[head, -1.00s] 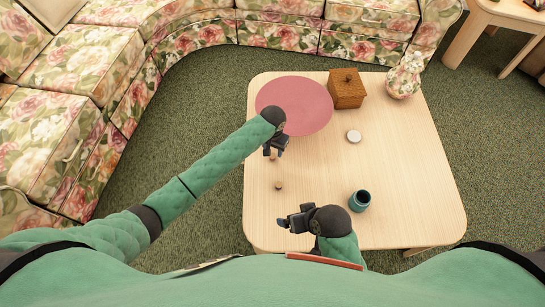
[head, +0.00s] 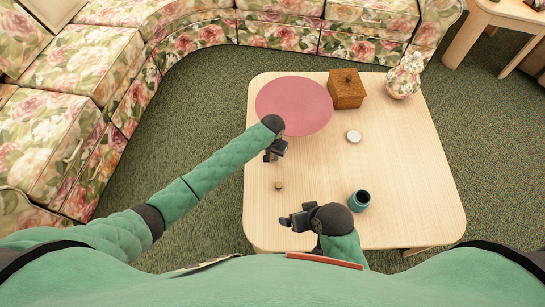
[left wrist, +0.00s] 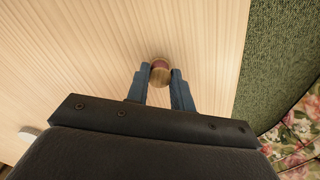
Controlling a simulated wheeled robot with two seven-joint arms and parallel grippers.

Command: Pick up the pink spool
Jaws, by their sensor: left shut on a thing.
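The pink spool (left wrist: 160,73), small with a pale wooden end, is between the fingertips of my left gripper (left wrist: 160,76) in the left wrist view. The fingers touch its two sides, so the gripper is shut on it. In the head view my left gripper (head: 273,154) is low at the left side of the table, just below the pink round mat; the spool there is mostly hidden by the gripper. My right gripper (head: 285,221) is over the table's front part, away from the spool; its fingers are too small to read.
The pale wooden table (head: 410,180) holds a pink round mat (head: 295,100), a wooden box (head: 347,90), a floral vase (head: 404,76), a white disc (head: 354,137), a teal cup (head: 360,201) and a small tan piece (head: 279,186). The table's right side is clear.

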